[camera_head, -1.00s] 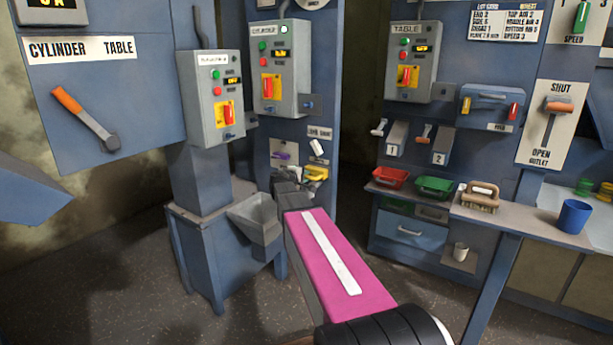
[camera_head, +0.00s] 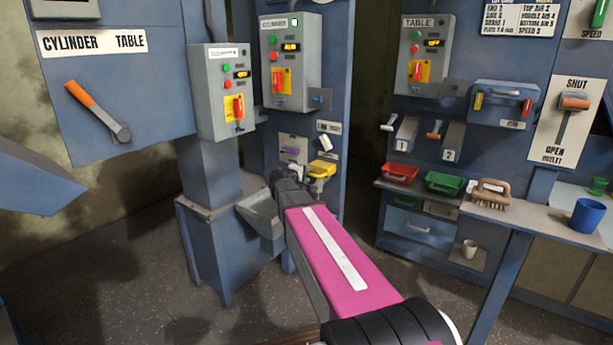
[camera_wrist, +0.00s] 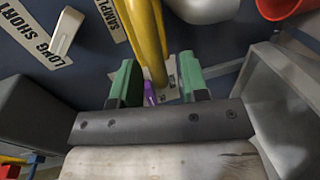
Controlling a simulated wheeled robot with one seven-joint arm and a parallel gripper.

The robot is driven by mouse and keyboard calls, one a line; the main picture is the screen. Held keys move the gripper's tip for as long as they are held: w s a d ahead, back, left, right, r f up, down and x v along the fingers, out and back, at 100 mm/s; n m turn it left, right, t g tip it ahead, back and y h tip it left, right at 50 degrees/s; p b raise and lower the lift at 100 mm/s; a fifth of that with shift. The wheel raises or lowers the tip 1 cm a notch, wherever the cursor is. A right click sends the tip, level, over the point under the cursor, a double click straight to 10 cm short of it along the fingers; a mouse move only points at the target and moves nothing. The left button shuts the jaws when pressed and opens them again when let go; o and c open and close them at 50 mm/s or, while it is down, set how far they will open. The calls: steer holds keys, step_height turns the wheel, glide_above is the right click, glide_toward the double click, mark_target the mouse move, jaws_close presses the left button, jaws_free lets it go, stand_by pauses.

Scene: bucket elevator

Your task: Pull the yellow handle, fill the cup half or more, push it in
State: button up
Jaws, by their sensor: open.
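The yellow handle (camera_head: 321,170) sticks out from the blue panel below the long/short label. In the wrist view its yellow bars (camera_wrist: 149,45) run down between the two green fingertips of my gripper (camera_wrist: 158,72). The gripper is open, with its fingers on either side of the lower part of the handle; I cannot tell whether they touch it. In the head view my gripper (camera_head: 300,180) is dark and small beside the handle, partly hidden by my arm.
A grey chute (camera_head: 262,218) is close to the left of my arm; a grey metal wall (camera_wrist: 285,110) is close at right in the wrist view. A purple part (camera_wrist: 149,94) shows beyond my fingers, and a white lever (camera_wrist: 66,30) is at upper left. Red (camera_head: 400,173) and green trays are at right.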

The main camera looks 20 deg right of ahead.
steer(key=v, duration=1)
steer(key=shift+a, duration=0.1)
steer(key=s+a+f+m+g+y, duration=0.3)
steer(key=s+f+y, duration=0.3)
steer(key=s+f, duration=0.5)
steer(key=s+a+f+m+g+y, duration=0.3)
steer(key=s+f+g+y, duration=0.3)
steer(key=s+f, duration=0.6)
step_height(320, 180, down, 2)
steer(key=shift+f+m+g, duration=0.2)
steer(key=shift+m+g, duration=0.1)
steer(key=shift+m, duration=0.5)
steer(key=shift+d, duration=0.1)
steer(key=shift+c, duration=0.3)
stand_by(1.4)
